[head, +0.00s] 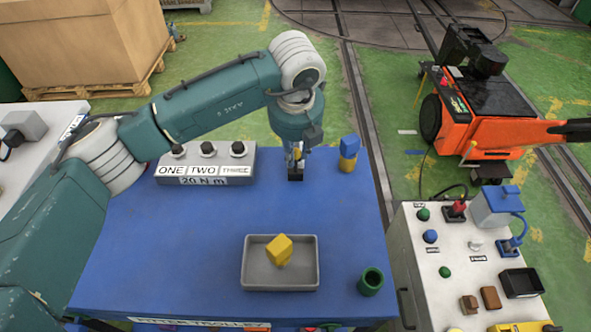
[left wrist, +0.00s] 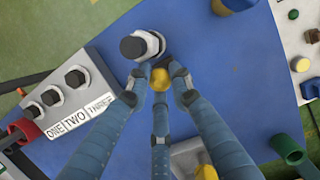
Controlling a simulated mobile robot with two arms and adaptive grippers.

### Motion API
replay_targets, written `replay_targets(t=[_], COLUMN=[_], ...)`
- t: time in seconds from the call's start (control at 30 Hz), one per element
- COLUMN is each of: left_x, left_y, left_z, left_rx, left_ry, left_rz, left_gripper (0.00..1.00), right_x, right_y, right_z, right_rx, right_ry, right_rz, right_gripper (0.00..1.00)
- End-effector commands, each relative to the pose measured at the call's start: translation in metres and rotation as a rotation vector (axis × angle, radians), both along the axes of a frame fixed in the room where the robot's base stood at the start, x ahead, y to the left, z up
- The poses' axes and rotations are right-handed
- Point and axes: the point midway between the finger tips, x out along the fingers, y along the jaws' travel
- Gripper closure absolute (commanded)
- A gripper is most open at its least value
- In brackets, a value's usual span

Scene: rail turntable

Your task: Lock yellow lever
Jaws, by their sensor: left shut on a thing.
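My left gripper (head: 297,160) points down over the far part of the blue trolley top. In the left wrist view its fingers (left wrist: 158,88) are closed around a small yellow rounded piece (left wrist: 160,78). A dark cylinder with a pale collar (left wrist: 133,47) lies just beyond the fingertips; I cannot tell whether it joins the yellow piece. In the head view a dark block (head: 295,174) shows under the fingertips. A yellow part (head: 525,327) is cut off at the bottom of the white console. I cannot tell which thing is the yellow lever. My right gripper is out of view.
A grey block (head: 205,181) marked ONE, TWO, THREE stands left of the gripper. A blue-and-yellow piece (head: 349,152) stands to its right. Nearer are a grey tray (head: 281,287) with a yellow block and a green cup (head: 370,282). The white console (head: 425,300) stands at right.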

Motion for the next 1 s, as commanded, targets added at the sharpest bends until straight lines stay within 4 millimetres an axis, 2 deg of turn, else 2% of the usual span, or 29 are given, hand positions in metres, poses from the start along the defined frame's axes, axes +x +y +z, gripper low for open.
replay_targets(t=[0.2,0.57,0.83,1.0], left_x=[0.014,0.017,0.028,0.032], left_y=[0.001,0.001,0.001,0.0], left_z=[0.001,0.004,0.003,0.004], left_rx=[-0.002,-0.006,-0.006,-0.008], left_ry=[-0.011,-0.015,-0.017,-0.017], left_rz=[0.006,0.007,0.009,0.007], left_gripper=[0.94,0.94,0.89,0.89], right_x=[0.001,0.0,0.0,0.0], right_y=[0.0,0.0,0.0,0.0], right_z=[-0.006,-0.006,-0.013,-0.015], right_rx=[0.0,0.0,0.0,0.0], right_ry=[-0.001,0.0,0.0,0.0], right_rz=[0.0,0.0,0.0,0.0], right_gripper=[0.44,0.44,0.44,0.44])
